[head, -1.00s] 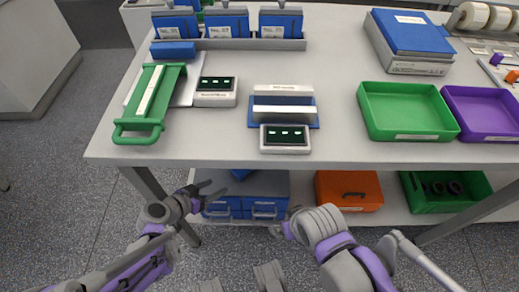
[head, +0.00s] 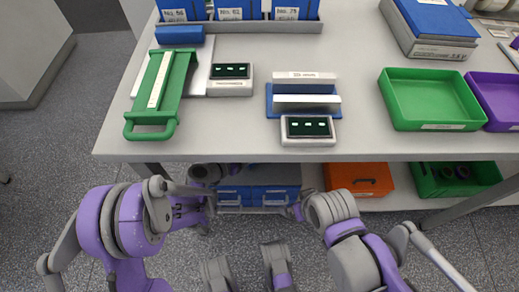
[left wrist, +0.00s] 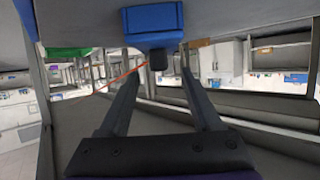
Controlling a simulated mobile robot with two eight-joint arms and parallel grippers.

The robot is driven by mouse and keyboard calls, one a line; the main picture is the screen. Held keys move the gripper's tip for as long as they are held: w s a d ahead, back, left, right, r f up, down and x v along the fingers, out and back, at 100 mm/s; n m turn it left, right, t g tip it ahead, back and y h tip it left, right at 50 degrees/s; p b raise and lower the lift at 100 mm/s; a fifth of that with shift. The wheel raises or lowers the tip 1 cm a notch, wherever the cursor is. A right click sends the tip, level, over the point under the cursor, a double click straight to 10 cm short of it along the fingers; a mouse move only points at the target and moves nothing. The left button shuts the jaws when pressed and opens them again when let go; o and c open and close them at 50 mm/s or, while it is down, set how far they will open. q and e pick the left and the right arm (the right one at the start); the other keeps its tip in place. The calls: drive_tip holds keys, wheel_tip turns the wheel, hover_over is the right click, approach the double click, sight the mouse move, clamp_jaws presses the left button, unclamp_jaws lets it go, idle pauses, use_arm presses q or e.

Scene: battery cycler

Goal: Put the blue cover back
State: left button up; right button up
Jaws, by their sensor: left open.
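A small blue block (head: 179,35), which may be the blue cover, lies at the left end of the rack on the table. A blue base (head: 273,101) with grey upright plates stands behind a display box (head: 307,128). In the left wrist view my left gripper (left wrist: 158,50) is open and empty. Its fingers point at a blue fitting (left wrist: 150,18) with a dark knob (left wrist: 157,60) under a grey surface; I cannot tell what it is. In the head view the left hand is low at the table's front edge, its fingertips unclear. The right hand (head: 295,211) is below the table edge, its fingers unclear.
A green handled frame (head: 178,92) and another display box (head: 231,80) are on the left. Green (head: 430,126) and purple trays are on the right. A grey box with a blue top (head: 430,45) stands behind them. Blue drawers (head: 262,196) and an orange case (head: 358,178) fill the lower shelf.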

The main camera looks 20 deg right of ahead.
use_arm(q)
drive_tip(key=b+x, duration=0.1)
drive_tip(key=x, duration=0.4)
drive_tip(key=shift+s+r, duration=0.1)
clamp_jaws()
